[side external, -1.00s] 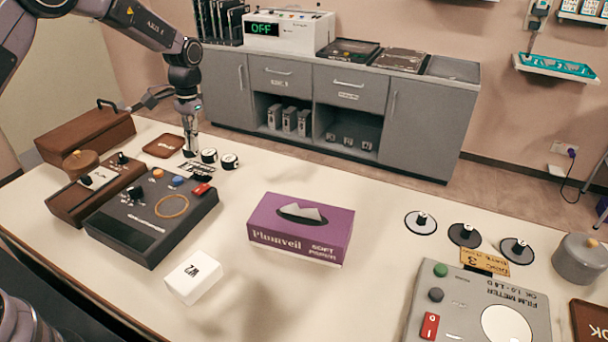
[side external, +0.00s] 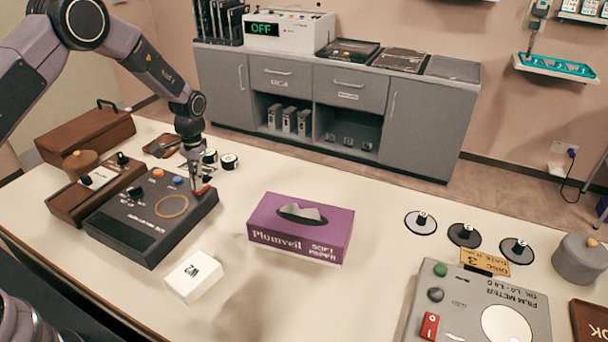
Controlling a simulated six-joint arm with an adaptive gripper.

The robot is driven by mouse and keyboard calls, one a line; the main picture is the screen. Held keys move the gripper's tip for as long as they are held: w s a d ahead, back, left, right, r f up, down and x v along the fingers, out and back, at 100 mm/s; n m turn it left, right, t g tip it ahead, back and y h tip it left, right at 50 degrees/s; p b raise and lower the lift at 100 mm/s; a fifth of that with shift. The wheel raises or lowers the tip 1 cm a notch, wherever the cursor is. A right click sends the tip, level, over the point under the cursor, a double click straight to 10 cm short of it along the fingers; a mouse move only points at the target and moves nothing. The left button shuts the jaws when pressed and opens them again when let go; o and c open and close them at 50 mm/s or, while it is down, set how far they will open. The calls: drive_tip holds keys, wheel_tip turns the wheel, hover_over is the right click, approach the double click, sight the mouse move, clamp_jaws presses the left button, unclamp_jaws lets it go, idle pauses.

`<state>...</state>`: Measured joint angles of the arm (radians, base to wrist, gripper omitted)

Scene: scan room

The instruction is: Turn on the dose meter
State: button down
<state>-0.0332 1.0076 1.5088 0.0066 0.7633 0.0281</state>
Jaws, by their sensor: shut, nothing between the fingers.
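A dark grey box (side external: 150,240) with a sloped top stands on the left of the table; I take it for the dose meter, though its label is too small to read. Its top has an orange ring (side external: 171,206), an orange button, a blue button (side external: 178,180) and a black knob. A red switch (side external: 207,190) sits at its far right corner. My gripper (side external: 198,191) is shut and empty, pointing down at this switch. The fingertips partly cover the switch; I cannot tell whether they touch it or which way it is set.
A purple tissue box (side external: 300,232) and a small white box (side external: 193,276) stand right of the dark box. Small black-and-white cylinders (side external: 229,161) stand behind my gripper. A grey film meter (side external: 470,310) with its own red switch is at right. The table's middle is fairly clear.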

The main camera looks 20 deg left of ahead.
sight(208, 185)
drive_tip(key=shift+s+f, duration=0.15)
drive_tip(key=shift+f, duration=0.2)
drive_tip(key=shift+w+r, duration=0.2)
drive_tip(key=shift+w, duration=0.65)
drive_tip(key=shift+r, duration=0.1)
wheel_tip(208, 185, up, 14)
drive_tip(key=w, duration=0.2)
